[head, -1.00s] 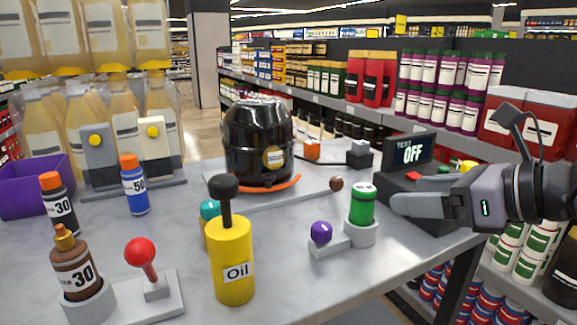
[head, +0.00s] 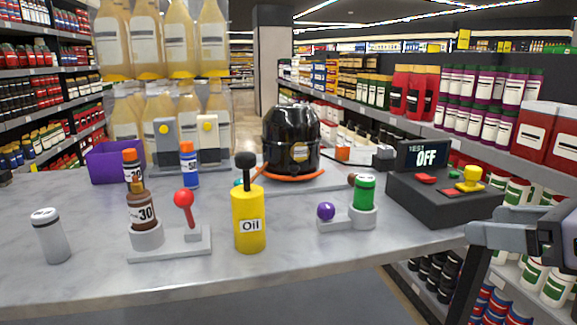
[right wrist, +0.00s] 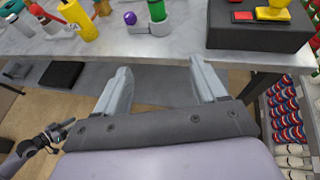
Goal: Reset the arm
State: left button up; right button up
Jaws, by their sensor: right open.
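My right gripper (head: 480,242) is at the right edge of the head view, just off the table's front right corner, beside the black control box (head: 445,197). In the right wrist view its two fingers (right wrist: 160,72) are spread with nothing between them. They point toward the table's front edge. My left arm's end (right wrist: 50,140) shows small at the lower left of the right wrist view, off the table. Its jaws are too small to read. The left gripper is not in the head view.
The grey table (head: 330,255) holds a yellow oil can (head: 249,222), a red-knobbed lever (head: 184,205), a brown bottle (head: 142,212), a green cylinder in a holder (head: 364,193) and a black pump chamber (head: 291,143). The table's front strip is clear. Stocked shelves (head: 540,185) stand at right.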

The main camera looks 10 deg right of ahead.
jog(key=w+d+f+m+h, duration=0.1)
jog(key=w+f+m, duration=0.1)
jog(key=f+m, duration=0.95)
jog(key=w+d+f+m+h, duration=0.1)
jog(key=f+m, duration=0.9)
jog(key=f, duration=0.3)
jog(key=s+a+f+m+g, duration=0.1)
jog(key=s+a+f+m, duration=0.4)
jog(key=a+f+m, duration=0.35)
jog(key=s+a+f+m+g, duration=0.2)
jog(key=s+a+f+m, duration=0.4)
jog(key=f, duration=0.4)
pick_arm(q)
notch_tip(320, 180, up, 16)
jog(key=a+p, duration=0.1)
jog(key=p, duration=1.7)
jog(key=shift+s+a+f, duration=0.15)
jog(key=shift+s+a, duration=0.1)
jog(key=shift+a, duration=0.15)
pick_arm(e)
notch_tip(320, 180, up, 16)
jog(key=m, duration=0.1)
jog(key=shift+s+a+m+t, duration=0.2)
jog(key=shift+a+m+t, duration=0.1)
pick_arm(q)
jog(key=shift+d, duration=0.1)
pick_arm(e)
jog(key=shift+f, duration=0.1)
